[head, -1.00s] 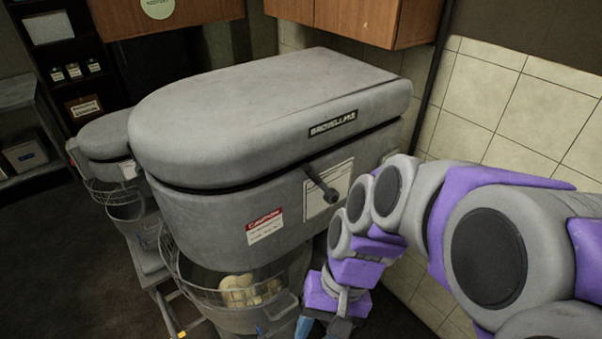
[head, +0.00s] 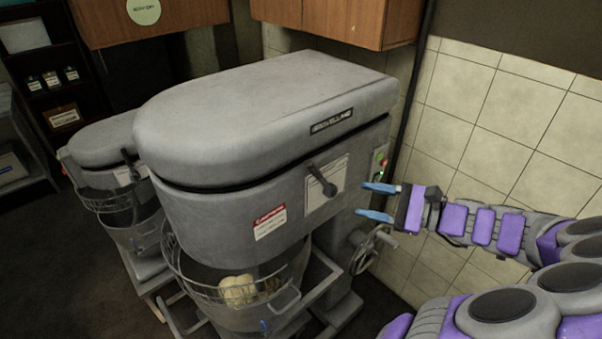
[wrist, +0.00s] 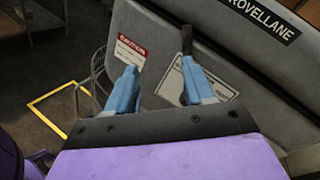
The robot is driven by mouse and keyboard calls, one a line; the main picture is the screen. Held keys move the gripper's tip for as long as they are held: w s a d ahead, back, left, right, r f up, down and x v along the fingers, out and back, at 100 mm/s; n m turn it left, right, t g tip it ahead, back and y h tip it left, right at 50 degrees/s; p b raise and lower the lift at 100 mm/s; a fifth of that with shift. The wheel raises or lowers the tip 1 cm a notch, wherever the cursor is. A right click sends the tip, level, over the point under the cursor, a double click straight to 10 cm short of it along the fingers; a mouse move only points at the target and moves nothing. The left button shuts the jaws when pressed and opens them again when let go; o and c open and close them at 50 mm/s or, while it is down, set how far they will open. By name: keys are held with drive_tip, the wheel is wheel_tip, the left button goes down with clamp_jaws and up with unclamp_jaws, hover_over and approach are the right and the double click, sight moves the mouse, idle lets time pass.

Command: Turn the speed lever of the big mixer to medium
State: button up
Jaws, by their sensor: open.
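The big mixer (head: 250,130) is a large grey machine in the middle of the head view. In the wrist view the lever (wrist: 187,40) stands just beyond the right fingertip. My gripper (head: 374,202) is open and empty, with blue fingers pointing left toward the mixer's side. It is to the right of the lever and apart from it in the head view. The blue fingers also show in the wrist view (wrist: 160,84).
A wire-guarded bowl (head: 240,290) with dough is under the mixer head. A handwheel (head: 370,250) and a panel with green and red buttons (head: 380,163) are on the mixer's right. A smaller mixer (head: 105,150) stands at left. A tiled wall (head: 490,110) bounds the right.

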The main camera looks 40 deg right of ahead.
drive_tip(key=m+t+h, duration=0.2)
approach(318, 170)
drive_tip(key=b+x, duration=0.2)
drive_tip(key=x, duration=0.6)
drive_tip(key=shift+d, duration=0.1)
drive_tip(key=shift+w+a+r+b, duration=0.1)
drive_tip(key=shift+w+a+b, duration=0.2)
drive_tip(key=shift+a, duration=0.2)
drive_tip(key=shift+d, duration=0.25)
drive_tip(key=c, duration=0.6)
clamp_jaws()
